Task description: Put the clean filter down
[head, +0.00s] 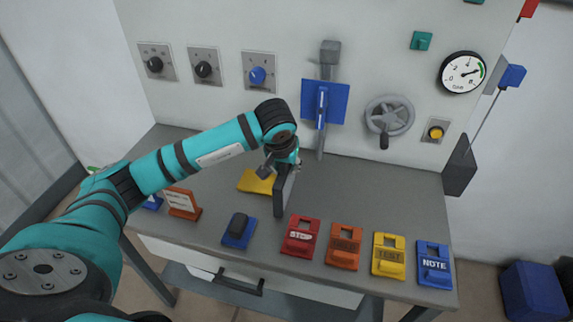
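My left gripper (284,166) points down over the middle of the grey table and is shut on the top of a dark, flat, upright panel (280,195), which looks like the filter. The panel is seen nearly edge-on, its lower end close to the tabletop; I cannot tell whether it touches. A yellow flat piece (256,182) lies on the table just left of and behind it, partly hidden by the gripper. Another dark panel (460,168) hangs from a thin rod with a blue top at the right. My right gripper is not in view.
Red (301,236), orange (344,247), yellow (388,255) and blue (433,264) labelled blocks line the table's front edge. A blue-based switch (238,230) stands left of them. The wall behind carries knobs, a blue lever plate (324,103), a handwheel (389,116) and a gauge. The table's right rear is clear.

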